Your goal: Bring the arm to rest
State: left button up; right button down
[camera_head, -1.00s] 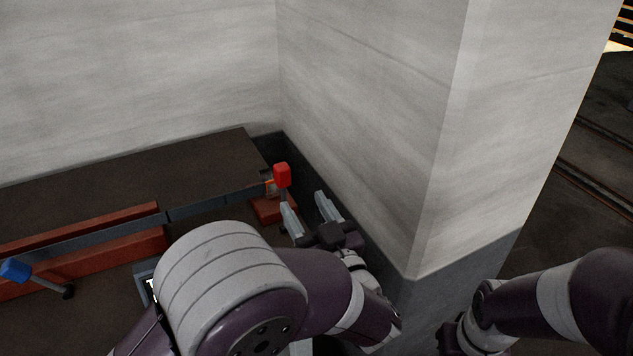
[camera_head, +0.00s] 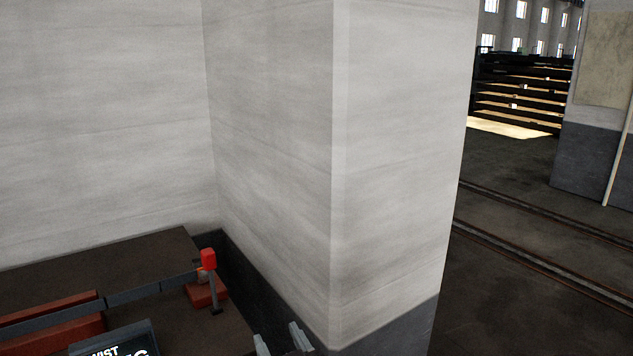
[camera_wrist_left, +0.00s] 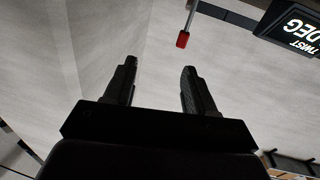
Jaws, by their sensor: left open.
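My left gripper (camera_head: 281,341) shows only by its two pale fingertips at the bottom edge of the head view. They are spread apart with nothing between them. In the left wrist view my left gripper (camera_wrist_left: 159,72) is also open and empty, with the pale wall behind its fingers. A lever with a red knob (camera_head: 208,258) stands on the dark bench, up and left of the fingertips and apart from them. The red knob (camera_wrist_left: 183,39) also shows in the wrist view, beyond the fingers. The rest of my left arm and my right gripper are outside the head view.
A pale wall corner (camera_head: 340,180) with a dark base stands close to the right of the fingertips. A display (camera_head: 120,343) with lit lettering and a red bar (camera_head: 50,332) are at lower left. Open floor with rails (camera_head: 545,232) lies at right.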

pick_arm(q)
jog(key=d+f+m+g+h, duration=0.2)
jog(key=d+f+m+h, duration=0.2)
jog(key=d+f+h, duration=0.35)
jog(key=s+a+f+m+g+h, duration=0.3)
jog(key=s+a+f+m+g, duration=0.15)
jog(key=s+f+g, duration=0.45)
jog(key=s+a+r+n+g+y, duration=0.15)
jog(key=s+a, duration=0.25)
jog(key=a, duration=0.4)
jog(key=s+a+r+n+g+y, duration=0.1)
jog(key=s+a+g, duration=0.2)
jog(key=a, duration=0.4)
notch_tip(320, 180, up, 16)
jog(key=p, duration=1.6)
jog(key=shift+a, duration=0.2)
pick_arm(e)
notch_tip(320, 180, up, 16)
pick_arm(q)
jog(key=shift+t, duration=0.25)
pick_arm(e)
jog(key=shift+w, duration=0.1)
